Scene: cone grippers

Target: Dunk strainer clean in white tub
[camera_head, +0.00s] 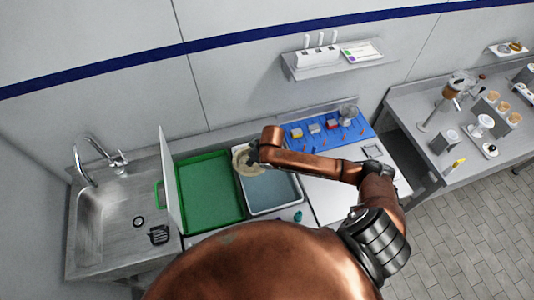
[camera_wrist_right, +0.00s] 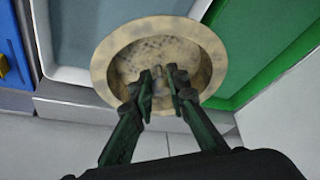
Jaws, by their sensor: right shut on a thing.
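The strainer (camera_head: 243,161) is a round, beige, shallow bowl with a wide rim. In the right wrist view the strainer (camera_wrist_right: 205,45) shows dark specks over its inside. My right gripper (camera_wrist_right: 160,82) is shut on a small knob at its middle; in the head view the gripper (camera_head: 255,153) is partly hidden by my arm. The white tub (camera_head: 297,205) holds blue-grey liquid and also shows in the wrist view (camera_wrist_right: 68,74). The strainer appears above the tub's back left corner, overlapping its rim; its height cannot be told. My left gripper is not in view.
A green tray (camera_head: 208,185) lies left of the tub, beside an upright white panel (camera_head: 170,185). A steel sink (camera_head: 120,215) is further left. A blue mat (camera_head: 325,128) with small items lies behind right. A white board (camera_head: 335,195) lies right.

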